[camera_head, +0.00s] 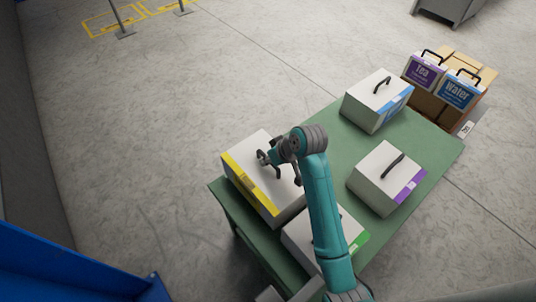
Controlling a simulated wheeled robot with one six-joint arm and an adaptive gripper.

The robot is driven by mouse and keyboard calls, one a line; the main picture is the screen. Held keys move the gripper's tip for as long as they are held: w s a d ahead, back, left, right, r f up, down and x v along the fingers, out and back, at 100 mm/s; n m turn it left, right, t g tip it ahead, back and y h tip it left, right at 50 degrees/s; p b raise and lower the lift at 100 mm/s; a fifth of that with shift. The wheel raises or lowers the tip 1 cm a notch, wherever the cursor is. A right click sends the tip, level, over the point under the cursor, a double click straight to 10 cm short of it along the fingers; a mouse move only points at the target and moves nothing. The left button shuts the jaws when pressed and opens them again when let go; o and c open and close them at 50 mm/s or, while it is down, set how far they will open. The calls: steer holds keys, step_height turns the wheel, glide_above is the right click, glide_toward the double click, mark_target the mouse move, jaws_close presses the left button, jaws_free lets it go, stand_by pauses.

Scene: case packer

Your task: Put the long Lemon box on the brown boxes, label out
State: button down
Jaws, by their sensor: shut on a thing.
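The long Lemon box (236,188) is white with a yellow label strip on its left-facing side. It is at the left end of the green table (330,142); I cannot tell whether it rests there or is slightly raised. My gripper (268,158) is over the top of this box and shut on it, apparently at its handle, which my arm mostly hides. The brown boxes (489,75) stand beyond the table at the upper right. A purple Tea box (423,72) and a blue Water box (458,92) are on them, labels facing the table.
On the table are a blue-striped white box (365,101), a purple-striped white box (376,190) and a green-striped white box (298,238) partly behind my arm. Grey posts (124,30) stand at the upper left. A blue structure (65,274) fills the lower left. Open floor surrounds the table.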

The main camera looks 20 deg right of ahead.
steer(key=shift+f, duration=0.8)
steer(key=c, duration=1.2)
jaws_free()
steer(key=v, duration=1.2)
steer(key=shift+d, duration=0.1)
